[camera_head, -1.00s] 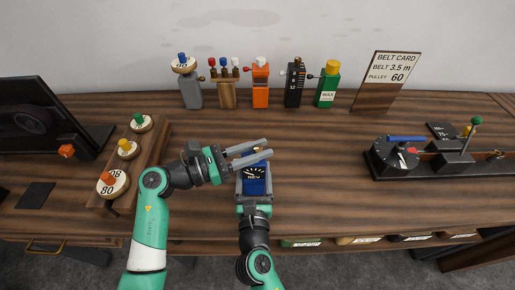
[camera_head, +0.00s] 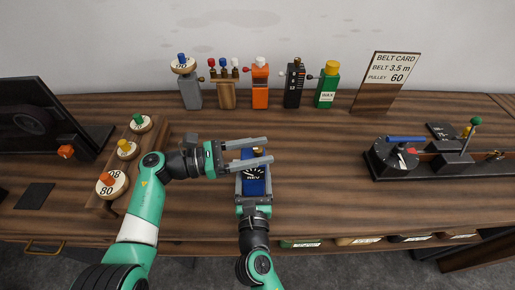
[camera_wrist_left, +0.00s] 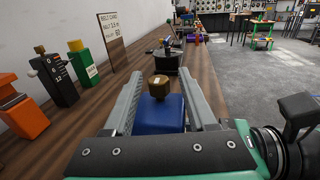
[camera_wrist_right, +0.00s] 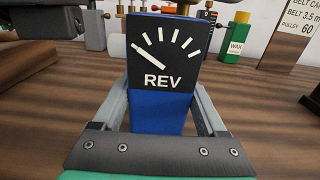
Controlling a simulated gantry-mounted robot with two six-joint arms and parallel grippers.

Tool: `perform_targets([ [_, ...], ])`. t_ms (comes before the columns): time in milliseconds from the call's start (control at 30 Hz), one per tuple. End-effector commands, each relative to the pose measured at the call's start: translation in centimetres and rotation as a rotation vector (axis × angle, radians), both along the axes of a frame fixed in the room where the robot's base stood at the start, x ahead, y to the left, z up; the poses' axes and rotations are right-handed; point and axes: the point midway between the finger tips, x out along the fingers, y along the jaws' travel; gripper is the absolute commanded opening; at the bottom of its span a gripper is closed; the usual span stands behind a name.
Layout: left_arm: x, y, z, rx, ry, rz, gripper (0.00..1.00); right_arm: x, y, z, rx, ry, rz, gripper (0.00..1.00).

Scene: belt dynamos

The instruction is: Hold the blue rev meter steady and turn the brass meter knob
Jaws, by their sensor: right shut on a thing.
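The blue rev meter (camera_head: 254,187) stands on the bench in front of me, its dial marked REV. My right gripper (camera_head: 254,180) is shut on its sides; in the right wrist view the dial (camera_wrist_right: 165,55) faces me and the fingers flank the blue body. The brass meter knob (camera_wrist_left: 160,87) shows on top of the meter in the left wrist view. My left gripper (camera_head: 267,149) is open, with one finger on each side of the knob and gaps visible. In the head view the left fingers partly cover the knob.
A wooden rack (camera_head: 111,196) with several knobbed discs is at left. Several small coloured devices, including an orange one (camera_head: 260,88) and a green one (camera_head: 327,88), line the back. The belt card (camera_head: 385,82) and a black dial device (camera_head: 394,157) are at right. Bench between is clear.

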Motion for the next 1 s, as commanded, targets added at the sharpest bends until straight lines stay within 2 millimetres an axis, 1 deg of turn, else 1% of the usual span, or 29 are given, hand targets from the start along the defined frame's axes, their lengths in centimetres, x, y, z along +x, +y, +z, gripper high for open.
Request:
perform_targets([
  [33, 0.0, 0.0, 0.0, 0.000, 0.000, 0.000, 0.59, -0.1, -0.1, -0.7, -0.001, 0.013, -0.002, 0.00],
  [267, 0.0, 0.1, 0.0, -0.001, -0.001, 0.001, 0.59, -0.1, -0.1, -0.6, -0.001, 0.013, -0.003, 0.00],
  [367, 0.0, 0.7, 0.0, -0.002, -0.001, 0.003, 0.59, -0.1, -0.1, -0.6, -0.001, 0.013, -0.003, 0.00],
  [467, -0.3, 2.1, 0.0, -0.002, -0.002, 0.005, 0.59, -0.1, -0.1, -0.6, -0.001, 0.013, -0.003, 0.00],
  [700, -1.5, 7.9, 0.0, -0.001, -0.001, 0.006, 0.59, -0.1, -0.1, -0.6, -0.001, 0.013, -0.003, 0.00],
  [800, -1.9, 9.8, 0.0, 0.000, 0.000, 0.005, 0.59, -0.1, -0.1, -0.6, -0.001, 0.013, -0.003, 0.00],
  [900, -2.2, 11.1, 0.0, 0.000, -0.001, 0.003, 0.59, -0.1, -0.1, -0.6, -0.001, 0.013, -0.003, 0.00],
  [1000, -2.4, 11.7, 0.1, -0.001, -0.001, 0.001, 0.59, -0.1, -0.1, -0.6, -0.001, 0.012, -0.003, 0.00],
])
